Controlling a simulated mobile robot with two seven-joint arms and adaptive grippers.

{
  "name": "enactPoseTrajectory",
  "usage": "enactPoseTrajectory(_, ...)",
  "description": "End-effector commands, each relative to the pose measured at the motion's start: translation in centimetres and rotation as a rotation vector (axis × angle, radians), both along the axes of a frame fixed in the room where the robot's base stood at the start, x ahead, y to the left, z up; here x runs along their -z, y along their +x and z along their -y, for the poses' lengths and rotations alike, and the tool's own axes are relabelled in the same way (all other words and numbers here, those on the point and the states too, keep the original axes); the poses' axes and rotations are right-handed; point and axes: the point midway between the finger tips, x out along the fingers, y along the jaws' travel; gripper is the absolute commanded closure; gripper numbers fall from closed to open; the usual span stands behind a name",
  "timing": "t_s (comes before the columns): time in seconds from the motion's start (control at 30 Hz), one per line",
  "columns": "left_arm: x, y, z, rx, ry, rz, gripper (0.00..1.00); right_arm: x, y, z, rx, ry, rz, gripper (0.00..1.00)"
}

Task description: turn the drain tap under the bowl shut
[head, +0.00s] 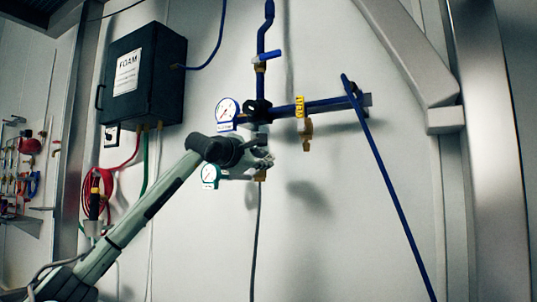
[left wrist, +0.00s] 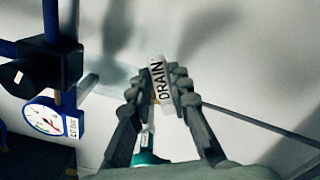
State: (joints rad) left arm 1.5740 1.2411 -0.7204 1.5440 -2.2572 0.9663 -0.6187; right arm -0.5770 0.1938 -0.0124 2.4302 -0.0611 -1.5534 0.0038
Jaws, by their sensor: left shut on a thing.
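In the left wrist view my left gripper (left wrist: 157,88) has its two fingers closed in around a white tag (left wrist: 158,80) reading DRAIN. The drain tap is mostly hidden by the fingers and tag; a bit of yellowish metal shows beside the tag. In the head view my left gripper (head: 264,160) reaches in from the lower left, just below the black regulator body (head: 258,112). A small brass piece (head: 260,175) shows under it, with a dark hose hanging down. The bowl is hard to make out in the head view behind my gripper. My right gripper is not in view.
A blue-rimmed gauge (head: 228,111) and a green-rimmed gauge (head: 210,175) sit close to my left arm. A blue pipe with a yellow tag (head: 300,106) and a brass fitting (head: 307,133) runs right. A black FOAM box (head: 150,75) hangs at upper left.

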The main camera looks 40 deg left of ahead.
Motion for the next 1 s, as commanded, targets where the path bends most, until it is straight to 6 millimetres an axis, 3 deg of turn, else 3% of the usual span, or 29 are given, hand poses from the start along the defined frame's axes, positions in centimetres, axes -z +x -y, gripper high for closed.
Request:
enactPoseTrajectory(0.5, 2.3, 0.2, 0.8, 0.003, 0.405, -0.1, 1.0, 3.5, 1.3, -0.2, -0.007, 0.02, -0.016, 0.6)
enactPoseTrajectory(1.0, 3.1, 0.1, 0.9, 0.003, 0.538, -0.131, 1.0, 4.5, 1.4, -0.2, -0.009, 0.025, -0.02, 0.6)
